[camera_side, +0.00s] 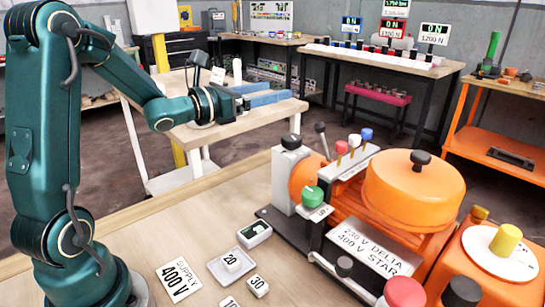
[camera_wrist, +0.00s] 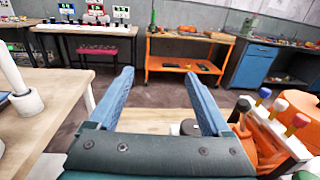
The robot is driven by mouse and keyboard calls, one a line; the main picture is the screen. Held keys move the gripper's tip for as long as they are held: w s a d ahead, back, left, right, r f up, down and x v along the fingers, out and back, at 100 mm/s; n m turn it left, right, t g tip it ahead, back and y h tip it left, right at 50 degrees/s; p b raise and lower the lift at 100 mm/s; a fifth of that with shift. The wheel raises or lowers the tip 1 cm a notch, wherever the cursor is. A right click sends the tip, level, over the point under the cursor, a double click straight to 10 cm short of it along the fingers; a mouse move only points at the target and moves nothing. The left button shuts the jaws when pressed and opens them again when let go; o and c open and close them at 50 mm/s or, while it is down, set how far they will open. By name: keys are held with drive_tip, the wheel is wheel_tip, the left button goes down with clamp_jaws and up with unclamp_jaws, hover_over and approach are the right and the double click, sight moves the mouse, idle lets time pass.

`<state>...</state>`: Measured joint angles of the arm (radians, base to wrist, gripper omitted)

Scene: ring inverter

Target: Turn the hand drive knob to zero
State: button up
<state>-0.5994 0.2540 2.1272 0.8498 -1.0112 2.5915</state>
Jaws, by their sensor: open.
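An orange machine (camera_side: 415,190) with several knobs stands at the right of the wooden bench in the side view. A yellow knob (camera_side: 506,240) sits on a white disc (camera_side: 488,262) at its right front, and a green knob (camera_side: 313,196) sits at its left. A black knob (camera_side: 421,158) tops the round orange drum. No readable label shows which one is the hand drive knob, and any zero mark is too small to read. My gripper (camera_side: 270,93) is open and empty, up and left of the machine. Its two blue fingers (camera_wrist: 158,76) are spread wide in the wrist view.
Coloured levers (camera_side: 354,143) rise behind the green knob. On the bench lie a "SUPPLY 400 V" card (camera_side: 178,280), a small tray with a "20" block (camera_side: 232,262) and a "50" block (camera_side: 258,286). The bench's left part is clear. Other tables stand behind.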

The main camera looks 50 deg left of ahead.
drive_tip(key=shift+s+a+r, duration=0.55)
drive_tip(key=shift+a+r, duration=0.05)
drive_tip(key=shift+a, duration=0.25)
drive_tip(key=shift+s+a+r, duration=0.55)
drive_tip(key=shift+a+r, duration=0.05)
drive_tip(key=shift+a, duration=0.25)
